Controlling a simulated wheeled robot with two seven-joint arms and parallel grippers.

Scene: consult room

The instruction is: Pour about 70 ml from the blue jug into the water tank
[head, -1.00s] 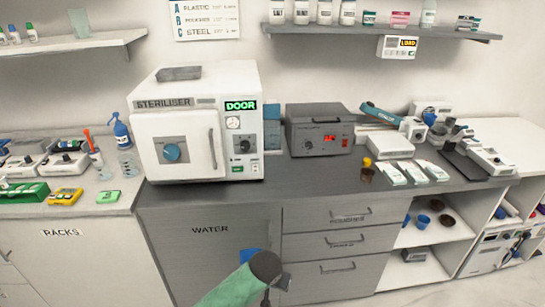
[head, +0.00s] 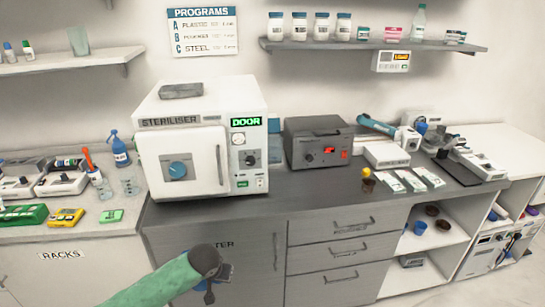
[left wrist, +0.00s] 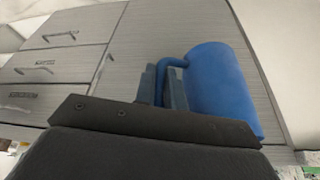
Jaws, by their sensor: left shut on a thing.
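My left gripper (head: 214,277) is in front of the grey lower cabinet, below the counter edge. In the left wrist view its fingers (left wrist: 162,86) are shut on the handle of the blue jug (left wrist: 224,92). The jug's contents are not visible. In the head view the gripper hides most of the jug; only small blue parts show. The cabinet door (head: 252,268) bears the WATER label, partly covered by my arm, and is shut. The white steriliser (head: 183,115) stands above it, door shut, its display reading DOOR. I cannot make out a water tank. My right gripper is not in view.
A grey box with a red display (head: 318,143) stands right of the steriliser. Drawers (head: 343,253) lie right of the cabinet door. The counter's front strip (head: 250,205) is clear.

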